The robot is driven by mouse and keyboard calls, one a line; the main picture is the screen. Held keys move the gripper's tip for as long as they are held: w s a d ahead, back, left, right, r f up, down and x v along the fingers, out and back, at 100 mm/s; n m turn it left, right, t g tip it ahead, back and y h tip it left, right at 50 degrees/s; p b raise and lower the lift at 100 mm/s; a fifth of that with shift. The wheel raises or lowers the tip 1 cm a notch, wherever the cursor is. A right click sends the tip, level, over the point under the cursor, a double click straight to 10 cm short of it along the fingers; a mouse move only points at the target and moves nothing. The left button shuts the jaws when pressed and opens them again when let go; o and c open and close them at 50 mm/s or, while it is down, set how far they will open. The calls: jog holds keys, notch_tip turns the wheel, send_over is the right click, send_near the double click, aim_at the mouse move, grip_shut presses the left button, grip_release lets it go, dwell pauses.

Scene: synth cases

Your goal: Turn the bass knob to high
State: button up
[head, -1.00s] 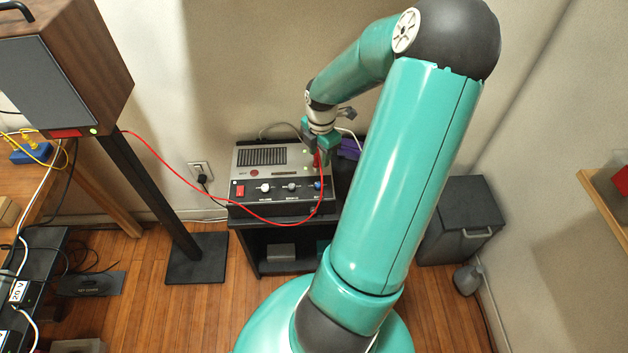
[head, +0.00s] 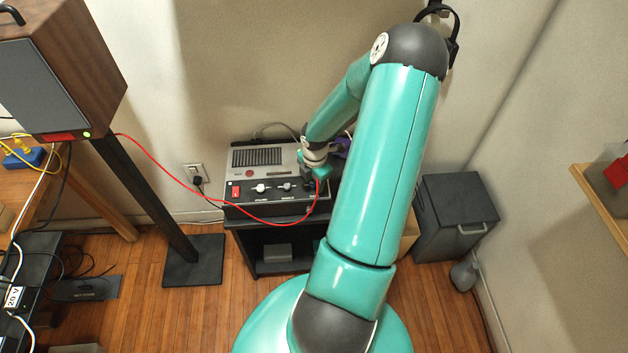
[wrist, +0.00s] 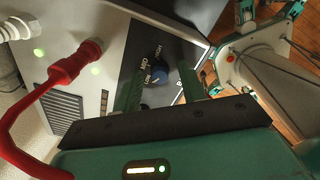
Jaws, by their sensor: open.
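The bass knob, a blue knob (wrist: 187,70), shows in the wrist view on the dark front panel of the amplifier (head: 262,210). White words beside it seem to read LOW, MID and HIGH. I cannot tell which one its pointer faces. My gripper (wrist: 162,82) is open, with its two teal fingers reaching toward the panel around the knob. In the head view my gripper (head: 312,184) is at the panel's right end and hides the blue knob.
A grey bin (head: 455,220) stands right.

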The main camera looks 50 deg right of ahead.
grip_shut()
jog(key=shift+m, duration=0.4)
jog(key=m, duration=0.4)
jog(key=shift+m, duration=0.3)
jog(key=m, duration=0.5)
jog(key=shift+a, duration=0.1)
jog(key=m, duration=0.6)
jog(key=shift+w+m, duration=0.1)
jog(key=shift+m, duration=0.3)
jog(key=m, duration=0.6)
jog(key=shift+m+g, duration=0.3)
jog(key=shift+m, duration=0.1)
